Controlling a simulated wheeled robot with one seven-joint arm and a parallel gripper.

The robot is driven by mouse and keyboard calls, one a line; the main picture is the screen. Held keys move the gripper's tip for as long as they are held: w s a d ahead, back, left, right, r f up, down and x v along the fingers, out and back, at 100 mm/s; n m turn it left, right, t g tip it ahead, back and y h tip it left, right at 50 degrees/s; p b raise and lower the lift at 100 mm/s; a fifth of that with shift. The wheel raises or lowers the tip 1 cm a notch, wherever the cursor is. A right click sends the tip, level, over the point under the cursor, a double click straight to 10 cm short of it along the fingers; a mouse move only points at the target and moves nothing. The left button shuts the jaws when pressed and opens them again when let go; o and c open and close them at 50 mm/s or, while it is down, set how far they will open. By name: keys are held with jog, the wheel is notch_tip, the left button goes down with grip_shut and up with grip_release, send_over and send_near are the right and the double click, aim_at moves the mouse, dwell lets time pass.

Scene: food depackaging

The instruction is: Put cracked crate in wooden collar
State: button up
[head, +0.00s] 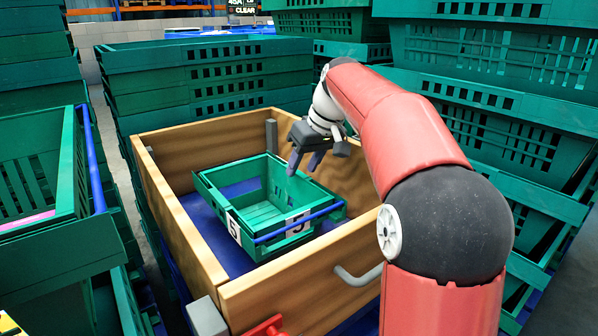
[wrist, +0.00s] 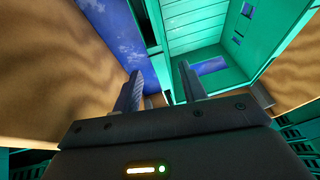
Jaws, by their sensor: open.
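The green crate (head: 262,215), with a blue bar along its front and white labels marked 5, sits inside the wooden collar (head: 207,134) on the blue base. It lies at an angle to the collar's walls. I cannot make out a crack for certain. My gripper (head: 304,163) is open and empty at the crate's far right rim. In the wrist view my gripper (wrist: 160,85) has one finger over the blue base and the other over the inside of the crate (wrist: 210,45). The crate's rim lies beyond and between them; I cannot tell whether they touch it.
Stacked green crates (head: 215,75) stand behind the collar, with more on the right (head: 500,60). Another green crate with a blue bar (head: 35,190) stands high at the left. A grey handle (head: 357,277) sticks out from the collar's near wall. Blue base shows bare left of the crate.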

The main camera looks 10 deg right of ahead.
jog(key=p+v, duration=0.1)
jog(key=v, duration=0.6)
jog(key=shift+r+p, duration=0.35)
jog(key=shift+r, duration=0.05)
jog(key=shift+s+d+r, duration=0.1)
jog(key=shift+s, duration=0.05)
